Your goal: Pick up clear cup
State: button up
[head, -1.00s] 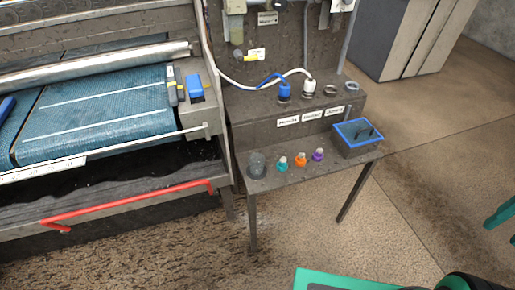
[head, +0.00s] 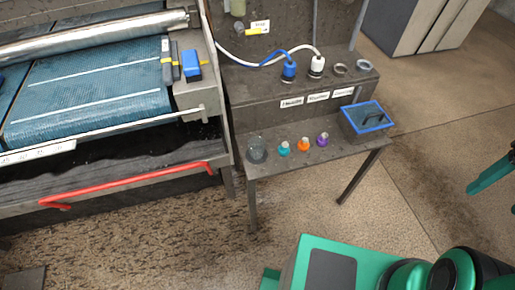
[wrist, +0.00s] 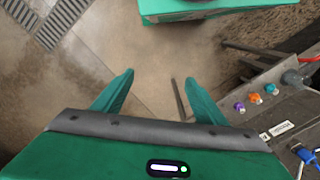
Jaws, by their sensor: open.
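The clear cup (head: 257,150) stands upright at the left end of the small metal table's lower shelf in the head view. It is see-through and greyish. In the wrist view, a greyish round shape at the right edge (wrist: 292,79) appears to be the same cup. My gripper (wrist: 160,84) shows in the wrist view with its two green fingers spread apart and nothing between them. It points at the floor, well to the side of the table.
A blue-rimmed bin (head: 365,120) sits at the table's right end. The red bar (head: 135,184) juts out at left.

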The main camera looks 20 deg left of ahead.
jog(key=w+a+f+n+y, duration=0.1)
jog(key=w+a+f+n, duration=0.5)
jog(key=w+f+n, duration=0.15)
jog(key=n+y, duration=1.3)
send_near(262, 145)
jog(key=s+d+r, duration=0.2)
jog(key=shift+s+d+r, duration=0.2)
jog(key=shift+s+d, duration=0.05)
jog(key=shift+s, duration=0.15)
jog(key=shift+w+a+r+t+y, duration=0.2)
jog(key=shift+a+t+y, duration=0.15)
jog(key=shift+a, duration=0.2)
jog(key=x, duration=1)
jog(key=shift+a+f, duration=0.2)
jog(key=shift+a, duration=0.15)
jog(key=shift+c, duration=0.3)
jog(key=c, duration=1)
